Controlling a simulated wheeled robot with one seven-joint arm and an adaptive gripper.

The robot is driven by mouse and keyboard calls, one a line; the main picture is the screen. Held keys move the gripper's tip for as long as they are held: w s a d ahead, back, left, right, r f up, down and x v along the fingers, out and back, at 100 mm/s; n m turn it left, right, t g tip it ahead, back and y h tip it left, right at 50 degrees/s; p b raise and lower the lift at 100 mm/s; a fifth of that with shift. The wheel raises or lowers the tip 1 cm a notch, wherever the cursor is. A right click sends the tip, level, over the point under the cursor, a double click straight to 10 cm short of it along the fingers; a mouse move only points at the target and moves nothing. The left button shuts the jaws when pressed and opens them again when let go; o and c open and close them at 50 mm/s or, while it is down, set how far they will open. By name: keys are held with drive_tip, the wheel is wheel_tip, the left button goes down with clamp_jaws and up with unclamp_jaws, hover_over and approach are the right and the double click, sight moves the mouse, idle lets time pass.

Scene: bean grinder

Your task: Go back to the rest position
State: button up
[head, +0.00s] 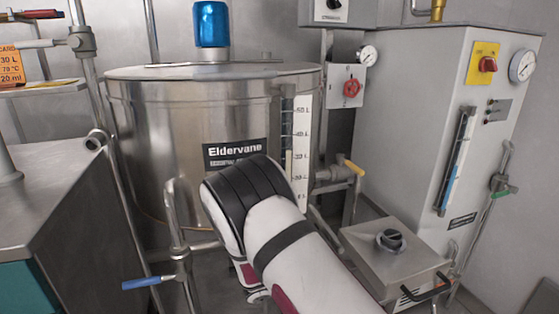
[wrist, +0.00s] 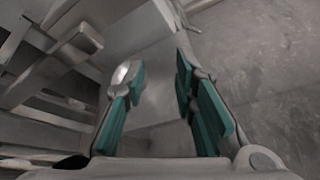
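My gripper (wrist: 163,105) shows in the wrist view with its two teal-padded fingers spread apart. Nothing is between the fingers. In the head view my white and black arm reaches up from the bottom, in front of the large steel tank labelled Eldervane (head: 165,130); the gripper itself is hidden there. The wrist view shows a grey surface and pale bars beyond the fingers, too blurred to name.
A white cabinet (head: 400,110) with a red knob and a gauge stands at right. A low steel box (head: 385,245) with a black knob is in front of it. A steel counter (head: 45,195) is at left. A blue-handled valve (head: 148,283) and pipes stand near my arm.

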drive_tip(key=s+d+r+m+g+y, duration=0.2)
drive_tip(key=s+d+r+m+g, duration=0.3)
drive_tip(key=s+r, duration=0.55)
drive_tip(key=s+d+r+m+g+y, duration=0.2)
drive_tip(key=s+d+r+m, duration=0.4)
drive_tip(key=r, duration=0.8)
drive_tip(key=s+a+r+m+y, duration=0.2)
drive_tip(key=s+y, duration=0.1)
drive_tip(key=s, duration=0.6)
drive_tip(key=s+a+r+m+t+y, duration=0.1)
drive_tip(key=s+a+r+m+y, duration=0.1)
drive_tip(key=s, duration=0.6)
drive_tip(key=s+a+r+m+y, duration=0.2)
drive_tip(key=s+y, duration=0.1)
drive_tip(key=s, duration=0.6)
wheel_tip(320, 180, up, 36)
drive_tip(key=t+p, duration=0.4)
drive_tip(key=p, duration=3.1)
drive_tip(key=shift+d, duration=0.15)
drive_tip(key=shift+r, duration=0.1)
